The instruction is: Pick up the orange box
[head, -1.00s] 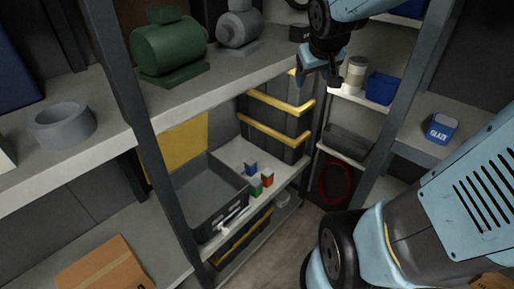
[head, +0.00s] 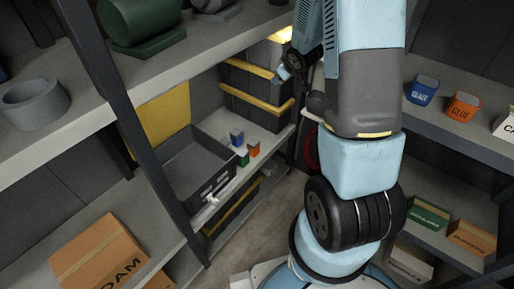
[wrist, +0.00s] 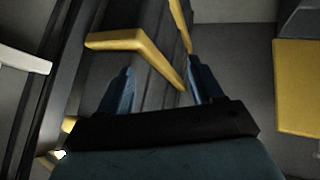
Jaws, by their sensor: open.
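A small orange box (head: 254,149) sits on the middle shelf, beside a small green box (head: 242,157) and a small blue box (head: 237,136). An orange box marked GLUE (head: 463,106) stands on the right-hand shelf. My gripper (head: 282,74) is above and behind the small boxes, in front of the dark yellow-banded cases. In the wrist view my gripper (wrist: 160,85) has its two blue fingers apart with nothing held between them. No orange box shows in the wrist view.
A grey open bin (head: 190,175) stands left of the small boxes. A dark shelf post (head: 120,120) rises at the left. A blue GLAZE box (head: 422,91) stands beside the GLUE box. A cardboard box (head: 100,258) lies on the lower left shelf.

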